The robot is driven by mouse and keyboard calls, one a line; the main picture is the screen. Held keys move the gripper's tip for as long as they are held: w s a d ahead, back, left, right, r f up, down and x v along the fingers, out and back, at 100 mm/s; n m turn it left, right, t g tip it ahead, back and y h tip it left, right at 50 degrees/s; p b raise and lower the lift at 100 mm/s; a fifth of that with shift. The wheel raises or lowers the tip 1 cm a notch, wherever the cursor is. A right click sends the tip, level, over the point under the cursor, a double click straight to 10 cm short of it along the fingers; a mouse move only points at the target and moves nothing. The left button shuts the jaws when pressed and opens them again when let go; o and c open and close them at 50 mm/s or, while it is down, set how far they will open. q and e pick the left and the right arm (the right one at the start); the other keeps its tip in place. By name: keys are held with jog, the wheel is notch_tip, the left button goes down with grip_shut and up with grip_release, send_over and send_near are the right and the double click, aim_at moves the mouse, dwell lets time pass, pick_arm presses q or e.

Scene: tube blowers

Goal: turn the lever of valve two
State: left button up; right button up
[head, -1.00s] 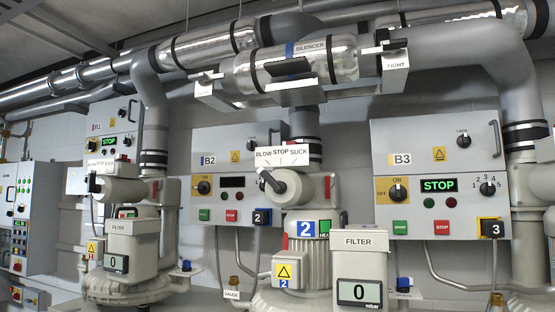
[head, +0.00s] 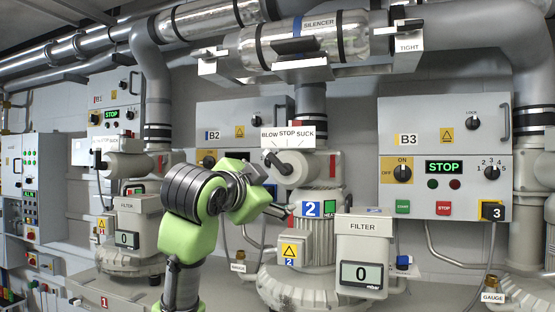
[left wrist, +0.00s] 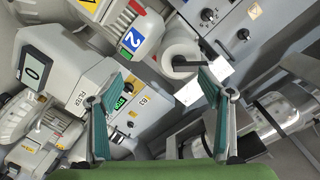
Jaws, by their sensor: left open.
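Valve two is a grey round body (head: 306,168) with a black lever (head: 279,163) on its front, under a white BLOW STOP SUCK plate (head: 288,136). The lever slants up and left, toward the BLOW side. A blue "2" label (head: 311,209) sits below it. My left gripper (head: 277,207) is just below and left of the valve, apart from the lever. In the left wrist view its open, empty fingers (left wrist: 158,110) spread apart, with the lever (left wrist: 186,63) and plate (left wrist: 203,85) beyond them. My right gripper is in neither view.
The FILTER box (head: 362,228) stands right of the valve's base. Panel B3 (head: 445,165) is at the right, and panel B2 (head: 225,125) is behind the valve. The silencer pipe (head: 310,40) runs overhead. The blower one unit (head: 125,165) stands behind my left arm.

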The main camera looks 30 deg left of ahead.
pick_arm(q)
jog(key=t, duration=0.1)
send_near(277, 160)
jog(key=a+v, duration=0.1)
jog(key=v, duration=0.1)
jog(key=d, duration=0.1)
jog(key=p+x, duration=0.6)
jog(key=x, duration=0.6)
jog(key=shift+w+p, duration=0.1)
jog(key=shift+p, duration=0.3)
jog(key=shift+w+a+f, duration=0.1)
jog(key=shift+w+a, duration=0.05)
jog(key=shift+w, duration=0.25)
jog(key=shift+y, duration=0.3)
jog(key=c, duration=1)
